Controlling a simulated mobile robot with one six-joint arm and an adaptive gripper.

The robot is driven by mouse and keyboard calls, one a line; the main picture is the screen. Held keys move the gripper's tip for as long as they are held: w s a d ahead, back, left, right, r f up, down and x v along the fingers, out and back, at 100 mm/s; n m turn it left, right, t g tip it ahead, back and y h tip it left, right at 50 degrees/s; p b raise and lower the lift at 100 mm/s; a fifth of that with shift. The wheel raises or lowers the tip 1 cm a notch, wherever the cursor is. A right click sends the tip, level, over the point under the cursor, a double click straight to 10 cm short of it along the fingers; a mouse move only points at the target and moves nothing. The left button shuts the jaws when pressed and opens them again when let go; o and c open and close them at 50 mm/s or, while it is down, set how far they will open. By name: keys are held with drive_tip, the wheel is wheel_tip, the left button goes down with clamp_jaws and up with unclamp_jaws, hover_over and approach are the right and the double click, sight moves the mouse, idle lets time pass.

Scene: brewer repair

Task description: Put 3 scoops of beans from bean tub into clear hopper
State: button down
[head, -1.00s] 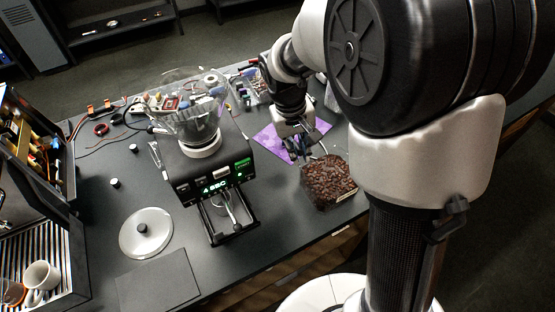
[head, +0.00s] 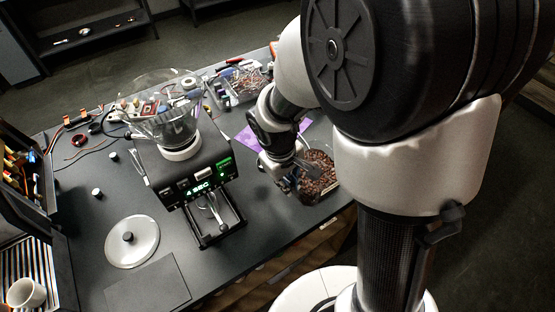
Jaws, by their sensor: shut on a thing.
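The bean tub (head: 326,187) is a clear box of brown beans near the table's front edge, right of the grinder. My gripper (head: 292,184) is at the tub's left side, low and tilted, partly hidden by its own wrist. It is shut on what looks like the scoop (head: 309,166), a grey piece showing over the beans. Most of the scoop is hidden, so I cannot tell whether it holds beans. The clear hopper (head: 160,125) sits open on top of the black grinder (head: 185,170), left of my gripper. Objects behind it show through its wall.
A round lid (head: 132,242) lies on the table left of the grinder. A brewer with a white cup (head: 26,293) stands at the left edge.

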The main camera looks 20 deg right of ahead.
drive_tip(key=shift+f+b, duration=0.9)
drive_tip(key=shift+f, duration=2.1)
drive_tip(key=shift+f, duration=0.2)
drive_tip(key=c, duration=1.9)
unclamp_jaws()
drive_tip(key=shift+r, duration=0.1)
